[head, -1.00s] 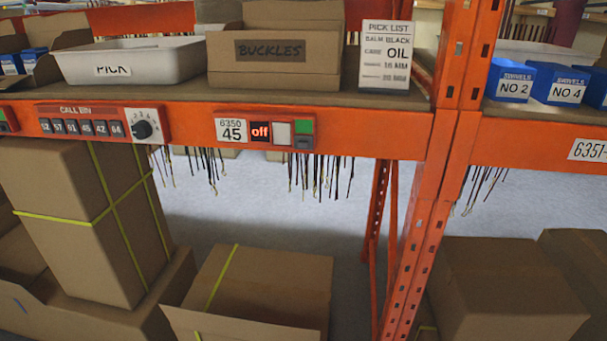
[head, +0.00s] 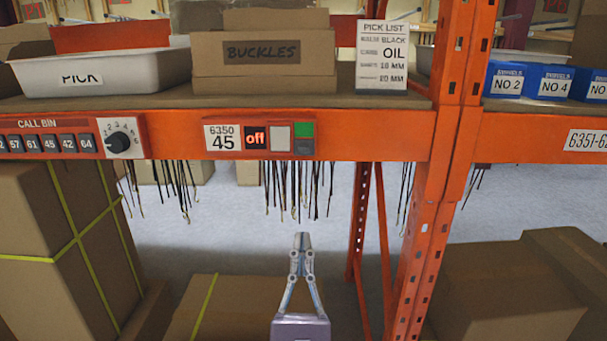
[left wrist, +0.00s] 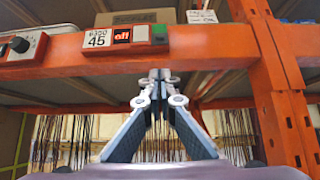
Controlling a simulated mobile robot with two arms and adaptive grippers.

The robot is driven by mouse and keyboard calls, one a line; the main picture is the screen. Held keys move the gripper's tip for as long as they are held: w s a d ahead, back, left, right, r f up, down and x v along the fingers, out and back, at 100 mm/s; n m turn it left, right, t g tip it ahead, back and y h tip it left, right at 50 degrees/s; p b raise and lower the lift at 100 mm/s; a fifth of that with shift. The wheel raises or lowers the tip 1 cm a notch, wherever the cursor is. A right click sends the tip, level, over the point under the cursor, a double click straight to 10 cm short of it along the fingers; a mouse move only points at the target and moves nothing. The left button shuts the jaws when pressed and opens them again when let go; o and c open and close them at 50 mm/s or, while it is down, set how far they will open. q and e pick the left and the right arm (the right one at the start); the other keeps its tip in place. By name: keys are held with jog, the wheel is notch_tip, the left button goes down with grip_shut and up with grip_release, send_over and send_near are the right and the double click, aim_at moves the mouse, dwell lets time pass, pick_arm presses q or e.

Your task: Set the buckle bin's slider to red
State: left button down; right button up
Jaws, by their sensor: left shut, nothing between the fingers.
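The buckle bin (head: 210,82) is a cardboard box labelled BUCKLES on the shelf. Below it on the orange beam sits a red panel with the label 45, a display (head: 255,138) reading "off" and a pale square. At its right end is the slider (head: 303,146), a dark grey piece at the bottom with green showing above it; no red window is visible there. The panel's slider end also shows in the left wrist view (left wrist: 159,35). My left gripper (head: 302,238) is shut and empty, pointing up below the slider, apart from the beam. My right gripper is not visible.
A call bin panel (head: 70,140) with a dial is on the beam at left. Dark cords (head: 290,185) hang under the beam near my gripper. An orange upright (head: 445,180) stands to the right. Cardboard boxes (head: 190,310) fill the space below.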

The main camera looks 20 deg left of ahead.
pick_arm(q)
jog(key=p, duration=0.7)
send_near(303, 153)
jog(key=x, duration=0.6)
jog(key=shift+w+a+f, duration=0.15)
jog(key=shift+w, duration=0.4)
notch_tip(303, 153, up, 4)
jog(key=shift+p, duration=0.8)
jog(key=shift+f, duration=0.1)
